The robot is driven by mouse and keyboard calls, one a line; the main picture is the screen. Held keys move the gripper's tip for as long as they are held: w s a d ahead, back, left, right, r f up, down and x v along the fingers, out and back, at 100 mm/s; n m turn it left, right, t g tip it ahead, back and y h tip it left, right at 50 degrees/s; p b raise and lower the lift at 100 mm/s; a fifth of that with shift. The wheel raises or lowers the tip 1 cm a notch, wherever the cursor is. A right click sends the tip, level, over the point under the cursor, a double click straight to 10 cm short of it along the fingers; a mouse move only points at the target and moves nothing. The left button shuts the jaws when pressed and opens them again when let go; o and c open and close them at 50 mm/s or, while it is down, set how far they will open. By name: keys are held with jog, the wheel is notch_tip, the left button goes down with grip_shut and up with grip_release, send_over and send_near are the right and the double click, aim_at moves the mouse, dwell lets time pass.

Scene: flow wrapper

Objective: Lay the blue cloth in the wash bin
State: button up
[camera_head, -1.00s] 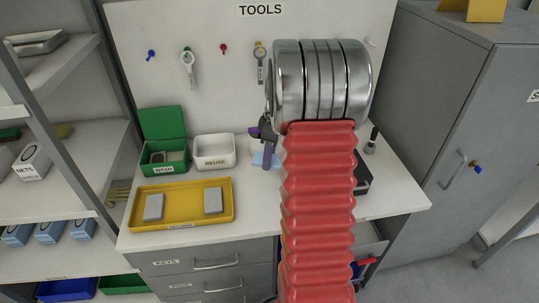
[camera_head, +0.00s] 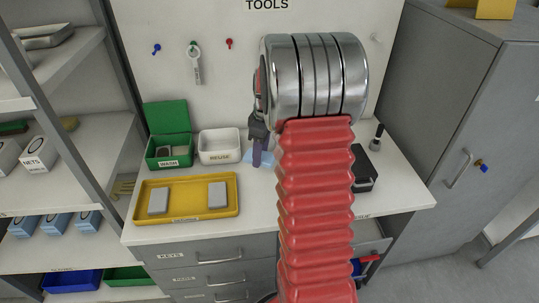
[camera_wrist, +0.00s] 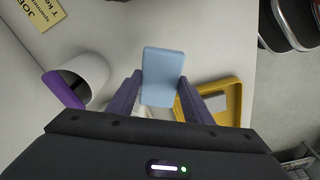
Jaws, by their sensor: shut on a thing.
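The blue cloth is a flat, light-blue rectangle (camera_wrist: 163,72) between the purple fingers of my gripper (camera_wrist: 160,98) in the wrist view. My gripper is shut on it. In the head view my gripper (camera_head: 258,156) is just right of the white REUSE bin, with part of the cloth (camera_head: 247,157) showing beside a finger. The wash bin (camera_head: 168,164) is a green box labelled WASH at the back left of the bench, left of the REUSE bin. Its green lid stands open behind it, and something grey and beige lies inside. The wash bin is not identifiable in the wrist view.
The white REUSE bin (camera_head: 219,157) stands between my gripper and the wash bin. A yellow tray (camera_head: 187,213) with two grey blocks lies in front. A black box (camera_head: 364,170) is right of my arm. A tool board (camera_head: 215,80) rises behind, and shelving stands left.

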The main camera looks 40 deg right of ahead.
jog(key=w+a+m, duration=0.1)
jog(key=a, duration=0.3)
jog(key=w+a+m, duration=0.1)
jog(key=w+a, duration=0.1)
jog(key=a, duration=0.2)
jog(key=w+a, duration=0.2)
jog(key=a, duration=0.3)
jog(key=shift+f+m, duration=0.4)
jog(key=a+m, duration=0.1)
jog(key=a, duration=0.3)
jog(key=w+a+m, duration=0.1)
jog(key=a, duration=0.4)
jog(key=a+m, duration=0.1)
jog(key=a, duration=0.4)
jog(key=shift+w+a+f+h, duration=0.15)
jog(key=shift+w+f+h, duration=0.15)
jog(key=shift+f, duration=0.1)
jog(key=shift+a, duration=0.55)
jog(key=shift+s, duration=0.15)
